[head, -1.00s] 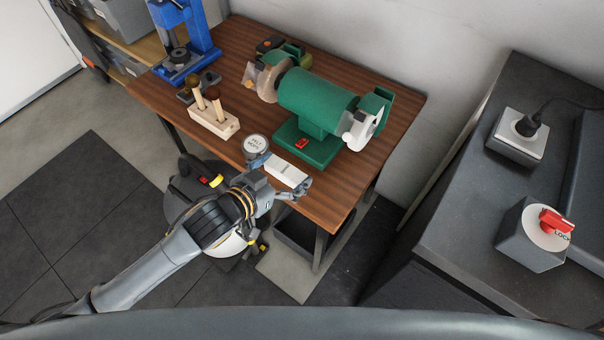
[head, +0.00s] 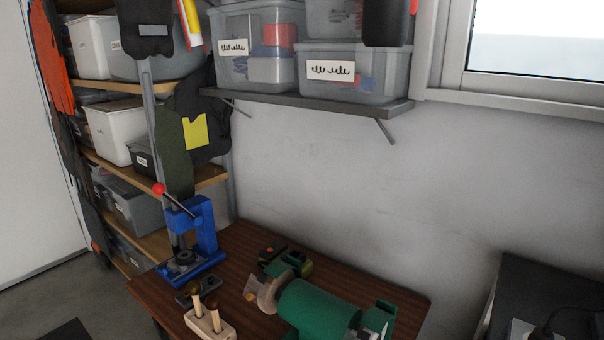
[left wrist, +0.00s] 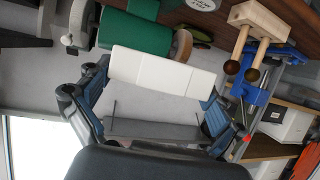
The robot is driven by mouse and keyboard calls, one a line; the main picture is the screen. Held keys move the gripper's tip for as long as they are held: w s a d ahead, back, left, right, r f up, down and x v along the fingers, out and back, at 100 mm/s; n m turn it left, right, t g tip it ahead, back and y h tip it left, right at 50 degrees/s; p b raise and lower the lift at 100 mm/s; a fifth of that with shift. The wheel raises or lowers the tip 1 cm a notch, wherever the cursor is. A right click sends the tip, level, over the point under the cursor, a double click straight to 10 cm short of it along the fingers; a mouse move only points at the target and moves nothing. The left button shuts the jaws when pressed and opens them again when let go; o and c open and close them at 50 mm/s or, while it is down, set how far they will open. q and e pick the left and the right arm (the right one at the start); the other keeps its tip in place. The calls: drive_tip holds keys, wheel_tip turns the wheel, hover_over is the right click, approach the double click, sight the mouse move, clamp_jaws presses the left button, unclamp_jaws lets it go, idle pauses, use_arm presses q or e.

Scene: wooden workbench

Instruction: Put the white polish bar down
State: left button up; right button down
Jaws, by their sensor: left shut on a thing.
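The white polish bar (left wrist: 162,72) is a pale block with grooves across it, seen in the left wrist view. My left gripper (left wrist: 155,88) is shut on it, one finger at each end. Whether the bar touches the bench top cannot be told. The wooden workbench (head: 243,240) shows at the bottom of the head view, its front part cut off. Neither gripper is in the head view, and my right gripper is in no view.
A green bench grinder (head: 318,308) stands on the bench; it also shows behind the bar in the left wrist view (left wrist: 135,30). A wooden holder with handled tools (head: 210,325) and a blue press (head: 190,245) stand to its left. A wall shelf (head: 320,108) holds bins.

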use_arm(q)
drive_tip(key=w+a+r+n+t+y+p, duration=0.1)
drive_tip(key=a+r+n+y, duration=0.4)
drive_tip(key=r+y, duration=0.1)
drive_tip(key=shift+a+r, duration=0.3)
idle(0.4)
drive_tip(key=d+f+m+h, duration=0.2)
drive_tip(key=d+h, duration=0.1)
drive_tip(key=d+f+m+h+b, duration=0.1)
drive_tip(key=d, duration=0.1)
drive_tip(key=shift+w+d+f+m+g+h, duration=0.15)
drive_tip(key=shift+f+m+g+h, duration=0.15)
drive_tip(key=shift+m, duration=0.1)
drive_tip(key=s+f+m+h, duration=0.1)
drive_tip(key=f, duration=0.1)
drive_tip(key=s+f+m+g+h, duration=0.1)
drive_tip(key=f, duration=0.1)
drive_tip(key=s+d+f+m+h+b, duration=0.1)
drive_tip(key=f, duration=0.1)
drive_tip(key=shift+f+g, duration=0.1)
drive_tip(key=shift+g, duration=0.2)
drive_tip(key=shift+s+f, duration=0.25)
drive_tip(key=shift+f, duration=0.05)
